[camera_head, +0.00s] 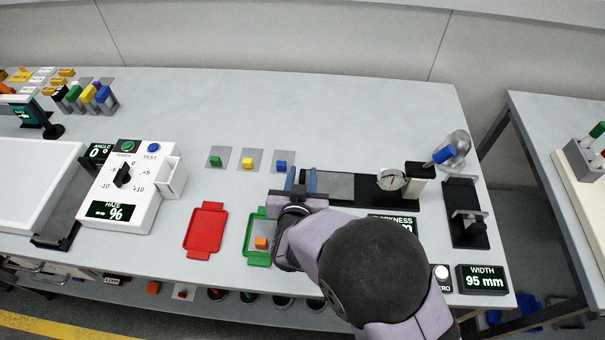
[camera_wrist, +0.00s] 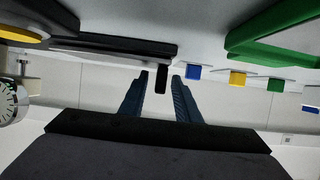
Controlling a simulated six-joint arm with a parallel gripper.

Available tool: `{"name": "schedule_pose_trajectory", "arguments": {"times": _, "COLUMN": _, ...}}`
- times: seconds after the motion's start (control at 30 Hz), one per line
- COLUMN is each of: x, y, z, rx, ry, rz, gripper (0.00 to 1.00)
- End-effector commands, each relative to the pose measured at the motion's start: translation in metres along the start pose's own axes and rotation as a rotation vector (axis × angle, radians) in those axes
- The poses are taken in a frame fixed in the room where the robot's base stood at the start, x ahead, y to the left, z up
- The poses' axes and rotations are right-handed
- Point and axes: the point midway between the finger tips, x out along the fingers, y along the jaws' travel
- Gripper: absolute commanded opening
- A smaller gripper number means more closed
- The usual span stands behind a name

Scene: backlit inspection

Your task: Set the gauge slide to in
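The gauge slide is a black track (camera_head: 372,203) with a grey plate (camera_head: 334,186) on it. A round white dial (camera_head: 391,180) stands at its right part and shows at the left edge of the wrist view (camera_wrist: 10,102). A small black upright handle (camera_wrist: 162,80) stands at the track's left end. My gripper (camera_head: 301,181) is over that end, its two blue fingers (camera_wrist: 161,84) apart. The handle shows between the fingertips, with a small gap on each side; I cannot tell how deep it sits between them. My wrist hides the front of the track.
Green, yellow and blue blocks (camera_head: 248,161) stand on pads left of the gripper. A red tray (camera_head: 205,229) and a green tray (camera_head: 252,251) holding an orange block (camera_head: 261,243) lie in front. A black clamp fixture (camera_head: 466,212) and width display (camera_head: 482,280) are at right.

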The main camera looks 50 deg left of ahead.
Motion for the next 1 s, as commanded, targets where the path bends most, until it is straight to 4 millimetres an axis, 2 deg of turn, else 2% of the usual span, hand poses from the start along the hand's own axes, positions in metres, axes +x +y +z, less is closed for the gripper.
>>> {"name": "schedule_pose_trajectory", "arguments": {"times": 0.2, "x": 0.001, "y": 0.000, "z": 0.000, "rx": 0.000, "ry": 0.000, "rz": 0.000, "gripper": 0.30}}
{"name": "schedule_pose_trajectory", "arguments": {"times": 0.23, "x": 0.001, "y": 0.000, "z": 0.000, "rx": -0.001, "ry": 0.000, "rz": 0.000, "gripper": 0.27}}
{"name": "schedule_pose_trajectory", "arguments": {"times": 0.33, "x": 0.000, "y": 0.000, "z": 0.000, "rx": -0.001, "ry": 0.000, "rz": 0.000, "gripper": 0.03}}
{"name": "schedule_pose_trajectory", "arguments": {"times": 0.37, "x": 0.000, "y": 0.000, "z": 0.000, "rx": -0.001, "ry": 0.000, "rz": 0.000, "gripper": 0.00}}
{"name": "schedule_pose_trajectory", "arguments": {"times": 0.6, "x": 0.001, "y": 0.005, "z": 0.001, "rx": -0.001, "ry": 0.000, "rz": 0.002, "gripper": 0.00}}
{"name": "schedule_pose_trajectory", "arguments": {"times": 0.67, "x": 0.002, "y": 0.014, "z": 0.001, "rx": -0.002, "ry": 0.000, "rz": 0.004, "gripper": 0.00}}
{"name": "schedule_pose_trajectory", "arguments": {"times": 0.9, "x": 0.003, "y": 0.077, "z": 0.002, "rx": 0.001, "ry": 0.001, "rz": 0.008, "gripper": 0.00}}
{"name": "schedule_pose_trajectory", "arguments": {"times": 1.0, "x": 0.002, "y": 0.097, "z": 0.001, "rx": 0.002, "ry": 0.002, "rz": 0.007, "gripper": 0.00}}
